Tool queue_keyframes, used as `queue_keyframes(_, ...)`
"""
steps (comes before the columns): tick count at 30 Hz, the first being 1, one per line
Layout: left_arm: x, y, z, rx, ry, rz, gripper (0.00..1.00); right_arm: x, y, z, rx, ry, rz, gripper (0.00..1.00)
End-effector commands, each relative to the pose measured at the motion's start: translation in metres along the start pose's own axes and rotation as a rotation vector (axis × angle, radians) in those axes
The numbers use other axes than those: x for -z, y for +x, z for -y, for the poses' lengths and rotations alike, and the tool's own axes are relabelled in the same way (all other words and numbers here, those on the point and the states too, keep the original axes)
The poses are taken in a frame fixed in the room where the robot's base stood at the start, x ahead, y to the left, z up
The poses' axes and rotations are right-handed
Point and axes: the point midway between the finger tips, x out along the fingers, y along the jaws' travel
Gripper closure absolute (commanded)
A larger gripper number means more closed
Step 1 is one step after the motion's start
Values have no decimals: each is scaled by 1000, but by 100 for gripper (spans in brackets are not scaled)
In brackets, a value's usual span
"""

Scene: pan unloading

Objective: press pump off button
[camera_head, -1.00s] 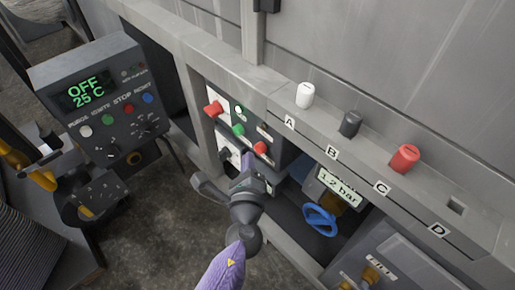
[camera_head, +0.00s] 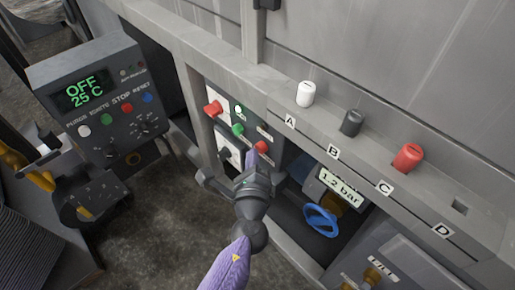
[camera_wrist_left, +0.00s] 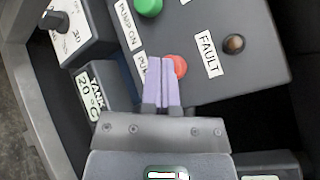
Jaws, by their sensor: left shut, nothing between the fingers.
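The dark pump panel shows a red button (camera_head: 261,147) to the lower right of a green button (camera_head: 238,129). In the left wrist view the red button (camera_wrist_left: 180,66) is partly hidden behind my fingers, and the green button (camera_wrist_left: 149,7), near the "PUMP ON" label, is at the top edge. The label beside the red button is partly covered. My left gripper (camera_head: 252,158) is shut and empty, its purple fingertips (camera_wrist_left: 162,62) right at the red button's left side in the wrist view. I cannot tell whether they touch it.
A FAULT lamp (camera_wrist_left: 233,44) sits right of the red button. A red knob (camera_head: 213,108) is on the panel's left. A blue handwheel (camera_head: 320,220) and a 1.2 bar display (camera_head: 338,187) are to the right. A control box (camera_head: 95,95) reading OFF 25 C stands left.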

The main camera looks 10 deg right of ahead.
Motion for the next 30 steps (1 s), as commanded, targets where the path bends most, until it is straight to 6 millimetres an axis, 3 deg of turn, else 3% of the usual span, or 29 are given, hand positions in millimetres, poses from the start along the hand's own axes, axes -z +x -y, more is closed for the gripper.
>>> queue_keyframes(20,2,3,2,0,0,-1,100,1,2,3,5,2,0,0)
queue_keyframes(30,-7,-9,-5,1,-1,0,100,1,-4,-2,-4,0,-6,0)
